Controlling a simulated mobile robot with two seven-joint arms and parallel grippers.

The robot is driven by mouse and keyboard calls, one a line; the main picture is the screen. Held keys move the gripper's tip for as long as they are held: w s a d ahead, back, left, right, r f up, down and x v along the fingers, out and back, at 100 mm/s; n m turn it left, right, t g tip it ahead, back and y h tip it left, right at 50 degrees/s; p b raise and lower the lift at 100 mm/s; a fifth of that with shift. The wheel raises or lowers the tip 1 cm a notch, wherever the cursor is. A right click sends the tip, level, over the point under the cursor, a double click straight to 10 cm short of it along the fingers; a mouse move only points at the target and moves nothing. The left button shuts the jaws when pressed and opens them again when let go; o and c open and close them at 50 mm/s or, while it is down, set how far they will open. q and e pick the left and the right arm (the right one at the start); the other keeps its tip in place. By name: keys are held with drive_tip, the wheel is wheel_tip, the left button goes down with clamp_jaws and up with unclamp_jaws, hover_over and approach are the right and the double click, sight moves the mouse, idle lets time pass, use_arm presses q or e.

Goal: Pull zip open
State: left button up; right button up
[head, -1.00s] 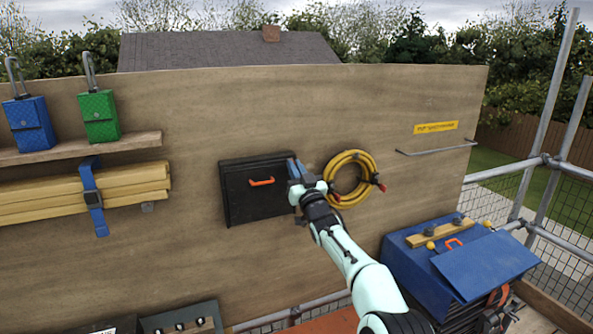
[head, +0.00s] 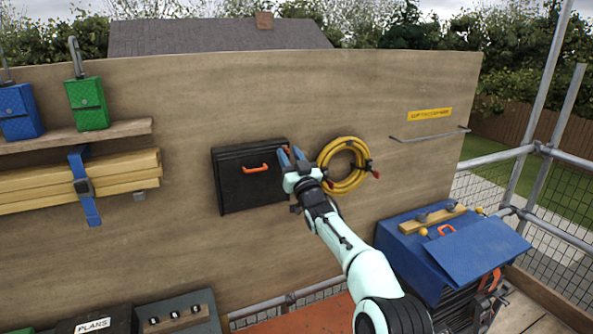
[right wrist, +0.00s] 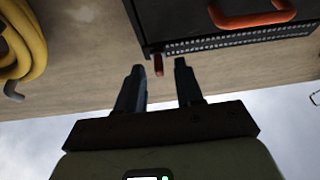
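A flat black case (head: 240,190) with an orange handle is on the upright wooden board. In the right wrist view the case (right wrist: 180,18) shows a pale toothed zip line (right wrist: 235,39) along its edge. A small red zip pull (right wrist: 158,64) hangs at the corner end of that line. My right gripper (head: 291,155) is at the case's right end. In the right wrist view the right gripper (right wrist: 158,75) is open, with the zip pull between and slightly beyond its fingertips; neither finger visibly touches it. My left gripper is out of view.
A coiled yellow hose (head: 345,165) hangs close to the right of my right gripper. A blue box (head: 415,250) stands lower right beside scaffold poles (head: 550,150). A shelf (head: 80,135) with blue and green pouches is at left. The board above the case is bare.

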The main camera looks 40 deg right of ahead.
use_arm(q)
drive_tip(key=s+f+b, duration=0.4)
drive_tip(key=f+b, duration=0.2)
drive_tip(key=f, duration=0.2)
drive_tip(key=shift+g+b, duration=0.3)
use_arm(e)
drive_tip(key=v, duration=1.3)
